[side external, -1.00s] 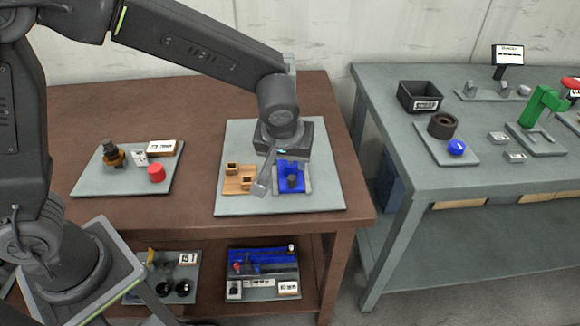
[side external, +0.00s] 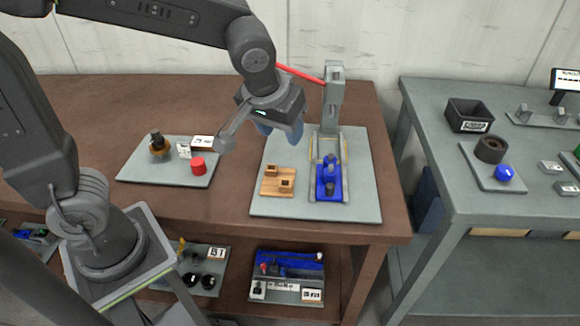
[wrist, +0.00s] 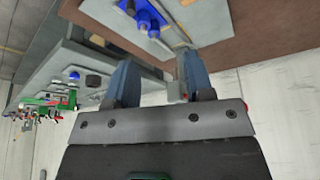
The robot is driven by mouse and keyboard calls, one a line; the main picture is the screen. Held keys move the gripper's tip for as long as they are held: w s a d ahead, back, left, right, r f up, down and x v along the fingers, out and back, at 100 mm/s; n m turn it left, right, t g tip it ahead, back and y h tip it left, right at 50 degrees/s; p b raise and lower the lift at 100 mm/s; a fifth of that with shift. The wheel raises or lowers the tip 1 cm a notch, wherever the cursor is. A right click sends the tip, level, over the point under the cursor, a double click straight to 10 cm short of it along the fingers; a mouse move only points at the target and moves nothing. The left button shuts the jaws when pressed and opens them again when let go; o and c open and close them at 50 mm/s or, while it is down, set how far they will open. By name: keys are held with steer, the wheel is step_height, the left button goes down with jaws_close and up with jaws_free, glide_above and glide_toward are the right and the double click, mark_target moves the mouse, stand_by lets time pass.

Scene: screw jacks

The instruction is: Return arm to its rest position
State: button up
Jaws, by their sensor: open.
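My gripper (side external: 281,131) hangs above the back left of the grey work mat (side external: 362,205), clear of the objects on it. In the wrist view its two blue fingers (wrist: 160,80) are spread apart with nothing held between them. A blue fixture (side external: 330,190) with a dark part in it stands on the mat, in front of a grey press (side external: 333,100) with a red lever (side external: 300,73). A wooden block (side external: 278,182) with small pieces lies left of the fixture. The fixture also shows at the top of the wrist view (wrist: 150,20).
A second mat (side external: 140,172) at left holds a red cylinder (side external: 198,166), a brass-and-black part (side external: 158,145) and white labels. A grey bench (side external: 440,160) at right carries a black bin (side external: 469,115). Bare brown tabletop (side external: 90,110) lies at the back left.

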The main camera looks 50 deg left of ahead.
steer(key=s+a+r+m+t+h, duration=0.1)
steer(key=s+a+m, duration=0.3)
steer(key=s, duration=0.8)
steer(key=shift+s+a+r, duration=0.4)
steer(key=shift+a+r, duration=0.3)
stand_by(0.8)
